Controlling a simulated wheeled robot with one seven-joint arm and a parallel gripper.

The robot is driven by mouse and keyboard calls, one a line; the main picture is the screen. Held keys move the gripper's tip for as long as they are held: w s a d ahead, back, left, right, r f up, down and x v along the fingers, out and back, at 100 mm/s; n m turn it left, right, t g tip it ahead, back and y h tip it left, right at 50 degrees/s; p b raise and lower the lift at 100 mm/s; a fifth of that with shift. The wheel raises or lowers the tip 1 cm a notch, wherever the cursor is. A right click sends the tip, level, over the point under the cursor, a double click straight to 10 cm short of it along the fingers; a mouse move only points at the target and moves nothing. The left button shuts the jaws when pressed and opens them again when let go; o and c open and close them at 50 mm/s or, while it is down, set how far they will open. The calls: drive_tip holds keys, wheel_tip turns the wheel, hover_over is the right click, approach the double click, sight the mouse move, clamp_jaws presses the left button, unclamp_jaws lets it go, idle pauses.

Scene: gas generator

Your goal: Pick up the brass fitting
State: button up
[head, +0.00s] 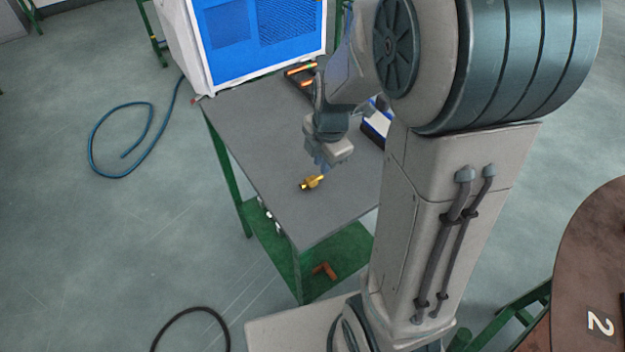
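The brass fitting (311,183) is a small gold-coloured piece lying on the grey table top (262,142), towards its near end. My gripper (326,166) points down just above and slightly right of the fitting in the head view. A small gap seems to show between the gripper and the fitting, but the exact height is hard to judge. The fingers are small and partly hidden by the gripper body, so their opening is not clear. My arm and column hide the right part of the table.
A blue and white machine (250,40) stands at the table's far end. A dark tray with orange-handled items (300,72) and a blue-white box (377,124) lie near my arm. A green lower shelf (340,262) holds a reddish-brown piece (325,271). The table's left part is clear.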

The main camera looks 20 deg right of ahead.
sight(320, 175)
drive_tip(key=shift+w+f, duration=0.25)
drive_tip(key=shift+f, duration=1.1)
drive_tip(key=shift+w+f, duration=0.2)
drive_tip(key=shift+f, duration=1.1)
clamp_jaws()
